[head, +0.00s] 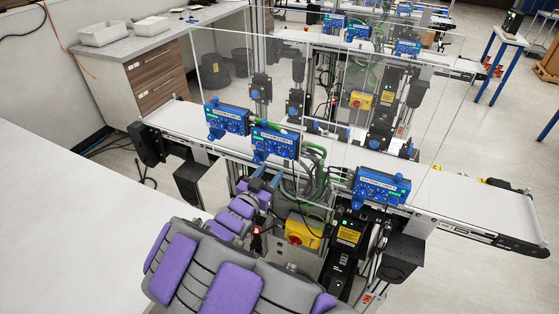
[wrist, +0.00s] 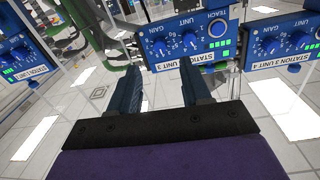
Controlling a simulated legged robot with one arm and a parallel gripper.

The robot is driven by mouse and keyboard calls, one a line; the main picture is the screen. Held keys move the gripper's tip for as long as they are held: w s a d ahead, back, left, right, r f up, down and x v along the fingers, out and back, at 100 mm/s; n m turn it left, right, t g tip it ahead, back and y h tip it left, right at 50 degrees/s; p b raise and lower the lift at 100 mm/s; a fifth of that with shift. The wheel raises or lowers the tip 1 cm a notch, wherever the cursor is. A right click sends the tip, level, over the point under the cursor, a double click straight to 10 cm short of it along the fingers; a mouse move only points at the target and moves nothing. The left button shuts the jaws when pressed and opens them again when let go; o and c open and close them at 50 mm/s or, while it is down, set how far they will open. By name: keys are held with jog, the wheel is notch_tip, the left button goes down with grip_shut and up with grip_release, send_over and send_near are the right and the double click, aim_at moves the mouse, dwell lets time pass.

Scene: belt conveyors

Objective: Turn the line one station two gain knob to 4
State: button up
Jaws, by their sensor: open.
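Three blue control boxes stand along the near conveyor in the head view: a left box (head: 227,119), a middle box (head: 275,143) and a right box (head: 380,187). My gripper (head: 264,183) is just in front of and below the middle box. In the wrist view, the box ahead (wrist: 188,42) appears upside down with a gain knob (wrist: 160,47), a unit knob (wrist: 191,41) and a teach button (wrist: 217,29). My gripper (wrist: 164,92) is open and empty, its fingers short of that box and apart from the gain knob.
Another box (wrist: 283,45) is at the right and one (wrist: 20,58) at the left of the wrist view. A clear panel (head: 330,90) rises behind the near boxes. A yellow switch box (head: 303,232) and green cables (head: 316,165) are close to my arm.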

aim_at(283, 156)
jog(key=shift+b+x, duration=0.3)
jog(key=shift+x, duration=3.4)
grip_shut()
